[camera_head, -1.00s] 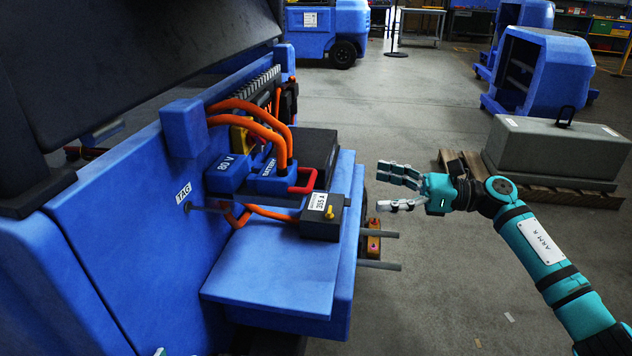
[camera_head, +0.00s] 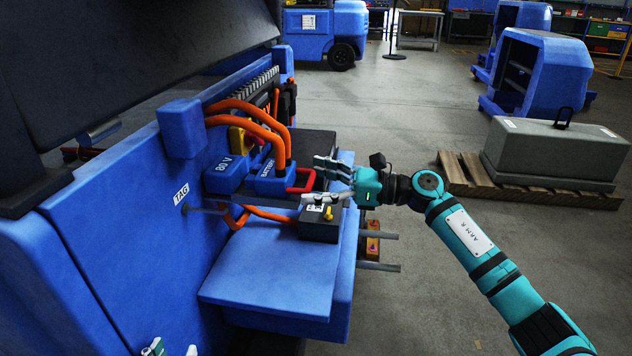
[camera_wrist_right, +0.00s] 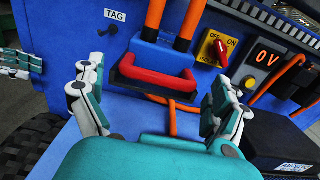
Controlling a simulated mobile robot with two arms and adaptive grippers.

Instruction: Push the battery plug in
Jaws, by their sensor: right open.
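The battery plug (camera_head: 272,183) is a blue block with BATTERY lettering, two thick orange cables and a red handle (camera_head: 303,182). It sits beside the blue 80 V block (camera_head: 225,174); I cannot tell whether they touch. The plug (camera_wrist_right: 150,54) and its red handle (camera_wrist_right: 157,82) also show in the right wrist view. My right gripper (camera_head: 314,181) is open, its fingers to either side of the handle and apparently short of it; it also shows open in the wrist view (camera_wrist_right: 152,88). Only fingertips of my left gripper (camera_head: 172,348) show at the bottom left.
A small black box (camera_head: 320,226) with a yellow knob stands on the blue shelf (camera_head: 265,280), just below my right gripper. Grey rods stick out at the shelf's right.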

